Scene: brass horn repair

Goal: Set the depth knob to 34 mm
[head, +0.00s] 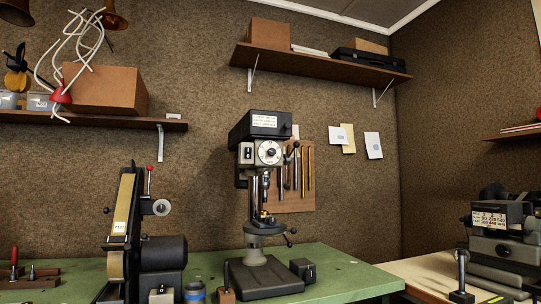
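A drill press (258,210) stands upright on the green workbench near the middle of the head view. A round white-faced dial (269,152) with a dark centre sits on the front of its head; it looks like the depth knob. Its scale marks and setting are too small to read. A white label (265,121) with small text is on the dark top cover above it. A lever (291,152) with a dark end sticks out to the right of the dial. My gripper is not in view.
A belt sander (125,228) with a red-knobbed lever stands left of the drill press on the green bench (335,271). Another machine (496,230) stands on a pale bench at right. Shelves (318,65) hang above. The bench right of the drill press is mostly clear.

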